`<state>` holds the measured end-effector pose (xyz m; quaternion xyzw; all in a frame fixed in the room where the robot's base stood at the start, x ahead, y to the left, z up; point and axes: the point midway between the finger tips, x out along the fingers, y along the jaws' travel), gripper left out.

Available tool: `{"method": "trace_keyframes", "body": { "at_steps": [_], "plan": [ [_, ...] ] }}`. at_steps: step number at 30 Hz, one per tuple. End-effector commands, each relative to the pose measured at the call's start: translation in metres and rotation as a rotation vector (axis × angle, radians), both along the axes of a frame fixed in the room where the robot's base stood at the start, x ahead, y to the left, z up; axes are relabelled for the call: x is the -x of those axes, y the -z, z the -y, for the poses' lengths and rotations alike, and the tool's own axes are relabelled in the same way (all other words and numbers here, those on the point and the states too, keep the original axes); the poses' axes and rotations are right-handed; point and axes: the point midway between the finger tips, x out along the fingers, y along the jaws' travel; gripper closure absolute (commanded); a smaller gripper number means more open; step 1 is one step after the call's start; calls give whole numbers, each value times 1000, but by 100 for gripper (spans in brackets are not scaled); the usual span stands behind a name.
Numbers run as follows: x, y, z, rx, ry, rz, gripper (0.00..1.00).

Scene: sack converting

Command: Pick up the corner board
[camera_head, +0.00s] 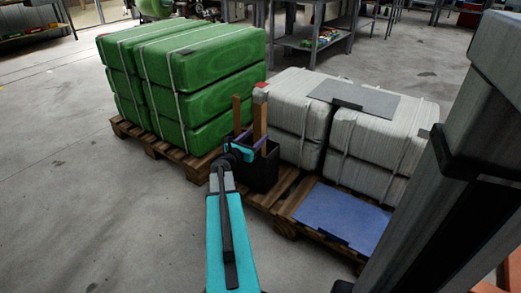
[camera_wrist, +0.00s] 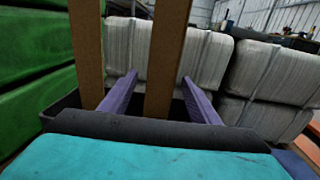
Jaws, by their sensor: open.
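Two tall brown boards, which look like corner boards, stand upright in a black bin (camera_head: 262,172). In the wrist view, the left board (camera_wrist: 86,45) is outside my fingers. The right board (camera_wrist: 166,55) stands between my two purple fingers. My gripper (camera_wrist: 160,78) is open, with a gap visible on each side of that board. In the head view, my gripper (camera_head: 243,143) is at the bin's upper part. The boards' lower ends are hidden in the bin.
Green strapped bales (camera_head: 190,75) stand on a pallet at left. Pale strapped bales (camera_head: 375,125) stand on a pallet at right, with a grey sheet (camera_head: 355,98) on top. A blue sheet (camera_head: 342,215) lies in front of them. The floor at left is clear.

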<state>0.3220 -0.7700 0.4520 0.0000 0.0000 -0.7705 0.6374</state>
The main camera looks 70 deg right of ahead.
Motion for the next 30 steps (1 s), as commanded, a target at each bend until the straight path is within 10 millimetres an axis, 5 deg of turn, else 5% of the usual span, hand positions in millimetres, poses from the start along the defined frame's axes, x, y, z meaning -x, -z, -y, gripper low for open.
{"method": "trace_keyframes", "body": {
  "at_steps": [18, 30],
  "plan": [
    [10, 2, 48, 0, 1, 0, 44],
    [11, 1, 50, 0, 0, 0, 44]
  ]
}}
